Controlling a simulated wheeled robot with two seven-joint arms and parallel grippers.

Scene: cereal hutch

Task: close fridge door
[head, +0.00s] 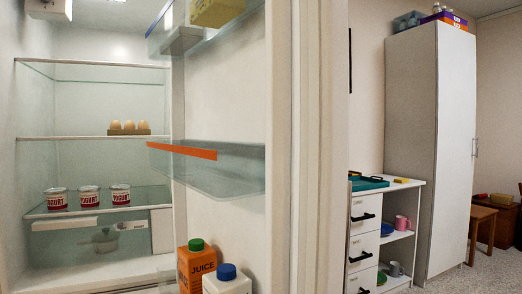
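The fridge stands open on the left of the head view, its lit interior (95,100) facing me. The fridge door (222,100) stands open close in front of me, its inner side showing. Its clear shelf with an orange strip (182,151) is empty. An orange juice carton (194,265) with a green cap and a white carton (227,280) with a blue cap stand low by the door. The door's handle is not in view. Neither of my grippers is in view.
Fridge shelves hold brown eggs (129,127), yogurt cups (89,196) and a pot (104,240). Right of the door are a white drawer cabinet (363,237) with a green tray (369,183), a tall cupboard (428,150) and a wooden table (484,214). Some floor shows at lower right.

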